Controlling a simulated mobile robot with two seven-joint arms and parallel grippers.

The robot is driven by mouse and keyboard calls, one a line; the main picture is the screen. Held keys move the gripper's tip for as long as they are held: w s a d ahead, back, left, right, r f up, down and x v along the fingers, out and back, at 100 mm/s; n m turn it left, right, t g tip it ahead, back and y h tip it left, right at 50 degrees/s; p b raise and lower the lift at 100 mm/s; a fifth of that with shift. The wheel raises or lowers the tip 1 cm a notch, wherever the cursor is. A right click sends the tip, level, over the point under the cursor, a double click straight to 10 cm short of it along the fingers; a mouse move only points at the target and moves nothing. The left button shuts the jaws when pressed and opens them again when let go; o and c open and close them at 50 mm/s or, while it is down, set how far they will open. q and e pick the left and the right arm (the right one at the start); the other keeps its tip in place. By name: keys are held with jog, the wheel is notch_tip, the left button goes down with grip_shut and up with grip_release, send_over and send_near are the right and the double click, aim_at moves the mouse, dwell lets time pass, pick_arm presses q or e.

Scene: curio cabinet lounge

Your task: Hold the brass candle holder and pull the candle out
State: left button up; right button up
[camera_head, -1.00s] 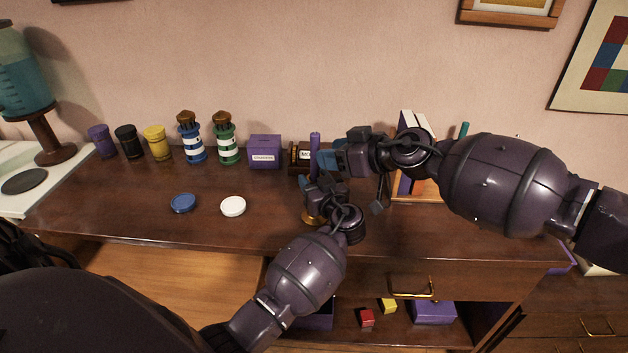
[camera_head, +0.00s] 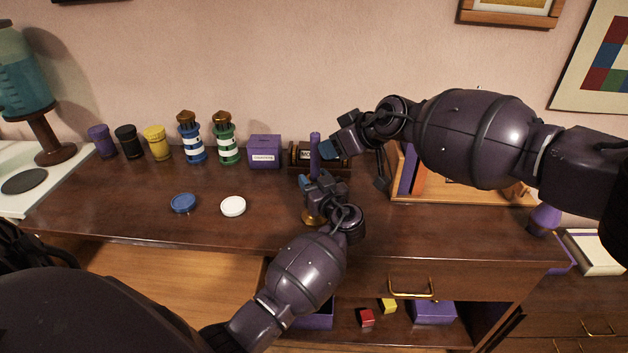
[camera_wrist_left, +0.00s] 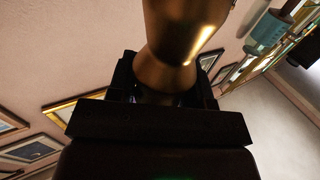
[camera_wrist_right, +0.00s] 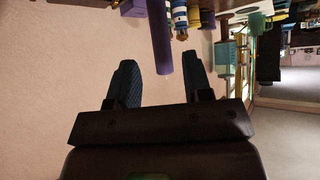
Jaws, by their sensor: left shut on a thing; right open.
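The brass candle holder (camera_head: 312,218) stands on the dark wooden cabinet top. In the head view its base shows below my left gripper (camera_head: 310,187), which is shut on it. The left wrist view shows its brass body (camera_wrist_left: 181,40) between the jaws. The purple candle (camera_head: 315,152) stands upright in it, its lower part hidden by the gripper. My right gripper (camera_head: 328,164) is open close to the candle's upper part, on its right. In the right wrist view the candle (camera_wrist_right: 161,45) reaches toward the gap between the open fingers (camera_wrist_right: 160,85), with no contact visible.
Behind stand a purple box (camera_head: 264,152), a green-striped lighthouse (camera_head: 227,146) and a blue-striped lighthouse (camera_head: 193,143). A blue lid (camera_head: 183,203) and a white lid (camera_head: 233,206) lie on the left. A wooden rack (camera_head: 440,198) is behind my right arm.

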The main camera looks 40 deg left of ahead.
aim_at(315, 162)
jog(key=shift+x, duration=2.95)
jog(key=shift+f, duration=0.1)
grip_shut()
